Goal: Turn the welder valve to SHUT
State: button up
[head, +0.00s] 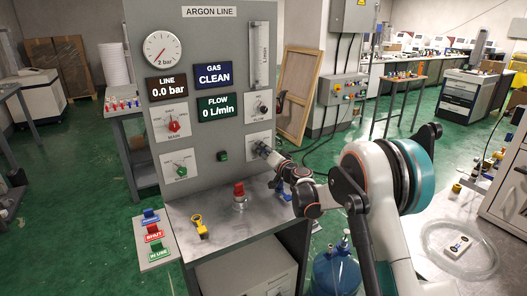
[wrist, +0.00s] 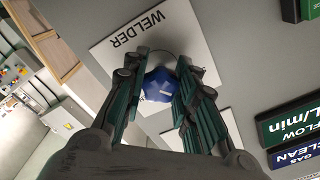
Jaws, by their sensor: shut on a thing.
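The welder valve is a blue knob (wrist: 160,86) with a white mark, on a white plate (wrist: 112,50) lettered WELDER, upside down in the wrist view. My gripper (wrist: 162,88) has its two green-padded fingers on either side of the knob and is shut on it. In the head view my gripper (head: 266,152) reaches the lower right plate of the argon panel (head: 225,130) and covers the knob. The SHUT lettering on the valve plate is hidden or too small to read.
The panel's gauge (head: 162,49) and the LINE display (head: 167,87), reading 0.0 bar, are above. A red main knob (head: 173,126) and a green knob (head: 181,168) are at left. A red button (head: 239,189) and a yellow padlock-like item (head: 200,227) are on the shelf below.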

jog(key=shift+f+n, duration=0.1)
jog(key=shift+n, duration=0.4)
jog(key=shift+s, duration=0.1)
jog(key=o, duration=1.1)
jog(key=v, duration=1.2)
